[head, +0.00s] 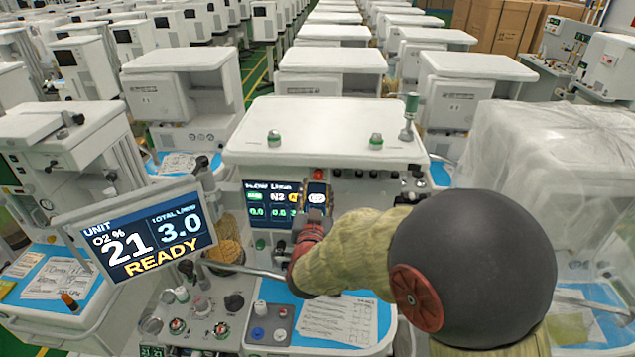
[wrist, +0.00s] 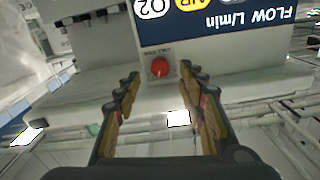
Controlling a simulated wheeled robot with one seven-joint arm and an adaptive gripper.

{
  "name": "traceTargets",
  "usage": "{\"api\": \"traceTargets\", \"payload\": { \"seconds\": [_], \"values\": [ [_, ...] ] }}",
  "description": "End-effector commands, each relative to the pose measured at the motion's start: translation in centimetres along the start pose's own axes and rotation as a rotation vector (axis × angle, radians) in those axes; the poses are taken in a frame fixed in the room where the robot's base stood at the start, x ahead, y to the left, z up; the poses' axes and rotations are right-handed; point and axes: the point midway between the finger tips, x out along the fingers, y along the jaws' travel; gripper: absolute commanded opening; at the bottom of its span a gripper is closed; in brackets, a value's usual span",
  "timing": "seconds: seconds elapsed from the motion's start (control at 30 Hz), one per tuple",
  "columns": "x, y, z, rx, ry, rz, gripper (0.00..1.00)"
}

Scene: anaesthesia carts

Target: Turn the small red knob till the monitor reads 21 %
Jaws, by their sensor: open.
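The small red knob (wrist: 160,67) sits on a pale plate on the cart's front, and shows in the head view (head: 318,175) just above my gripper (head: 315,203). In the wrist view my gripper (wrist: 159,77) is open and empty. Its fingers appear left and right of the knob with gaps on both sides; I cannot tell whether the tips reach its depth. The monitor (head: 138,238) at the left reads O2 % 21, total L/min 3.0 and READY.
The flow screen (head: 270,206) is beside the knob, partly hidden by my gripper. The cart's white top (head: 325,130) bears small green-and-grey fittings. A blue work surface with papers (head: 337,320) lies below my arm. A plastic-covered cart (head: 560,170) stands at the right.

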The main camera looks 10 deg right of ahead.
Motion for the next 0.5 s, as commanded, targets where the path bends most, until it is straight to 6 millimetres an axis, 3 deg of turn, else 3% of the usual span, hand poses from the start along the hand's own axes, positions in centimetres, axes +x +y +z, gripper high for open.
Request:
{"api": "traceTargets", "payload": {
  "seconds": [0.2, 0.5],
  "values": [
    [3.1, 0.1, 0.0, 0.0, -0.001, 0.003, 0.4],
    [4.2, 0.0, 0.0, 0.0, -0.001, 0.0, 0.4]
  ]
}}
